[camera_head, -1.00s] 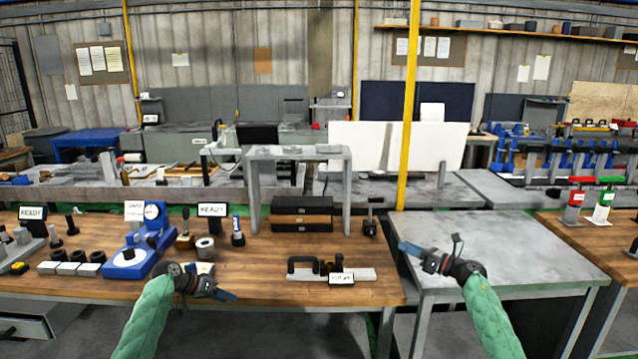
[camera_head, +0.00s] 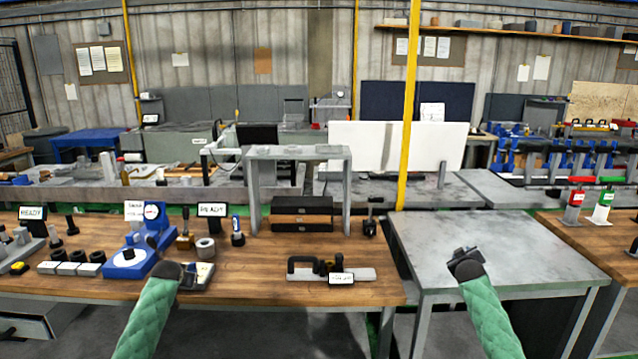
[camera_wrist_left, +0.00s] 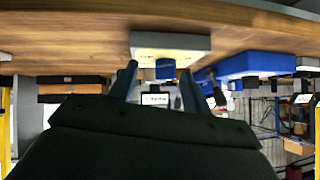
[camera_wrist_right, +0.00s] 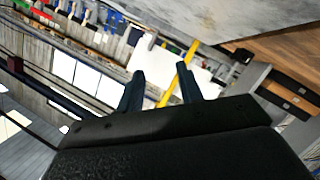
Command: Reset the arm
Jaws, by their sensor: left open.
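My left gripper (camera_head: 194,274) is above the front edge of the wooden bench, near the blue gauge stand (camera_head: 130,258). In the left wrist view my left gripper (camera_wrist_left: 156,88) has its two fingers apart with nothing between them. That view appears upside down, with the bench at the top. My right gripper (camera_head: 463,254) is over the grey metal table (camera_head: 500,236) and touches nothing I can see. In the right wrist view my right gripper (camera_wrist_right: 160,84) also has its fingers apart and empty. Both green-sleeved arms reach forward from the bottom of the head view.
The wooden bench (camera_head: 250,282) carries a black-handled tool (camera_head: 304,270), a grey ring (camera_head: 205,248), stacked dark boxes (camera_head: 301,213) under a grey bridge frame (camera_head: 297,152), and small sign cards. A yellow post (camera_head: 408,110) stands behind the grey table. The grey table top is clear.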

